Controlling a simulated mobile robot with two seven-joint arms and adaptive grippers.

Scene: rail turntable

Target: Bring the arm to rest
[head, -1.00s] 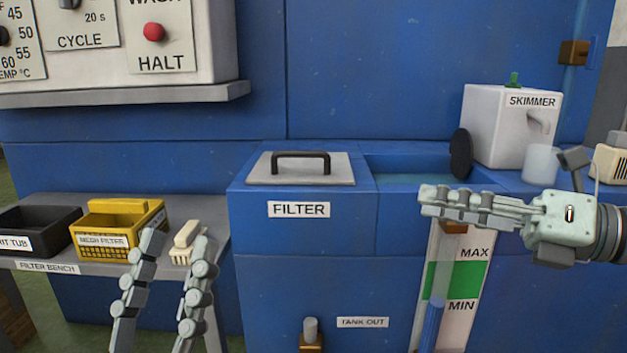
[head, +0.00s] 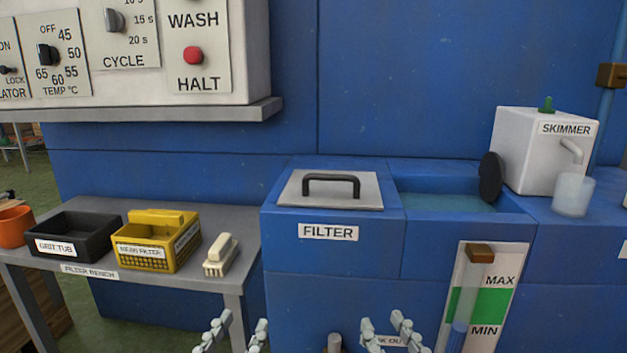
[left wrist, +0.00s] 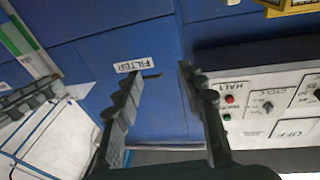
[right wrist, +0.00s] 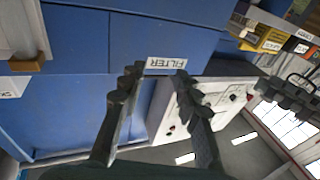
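My left gripper (head: 237,333) is low at the bottom edge of the head view, in front of the blue tank. Its fingers are apart with nothing between them, as the left wrist view (left wrist: 160,85) also shows. My right gripper (head: 400,335) is at the bottom edge, right of the left one, below the FILTER label. Its fingers are apart and empty in the right wrist view (right wrist: 160,85). Both grippers are clear of the objects around them. The rest of both arms is out of the head view.
The blue tank has a FILTER lid (head: 330,190) with a black handle, a white skimmer (head: 530,150) and a level gauge (head: 500,262). At left, a grey bench (head: 90,207) holds a black grit tub (head: 105,237), a yellow mesh filter (head: 185,257) and a brush (head: 222,253).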

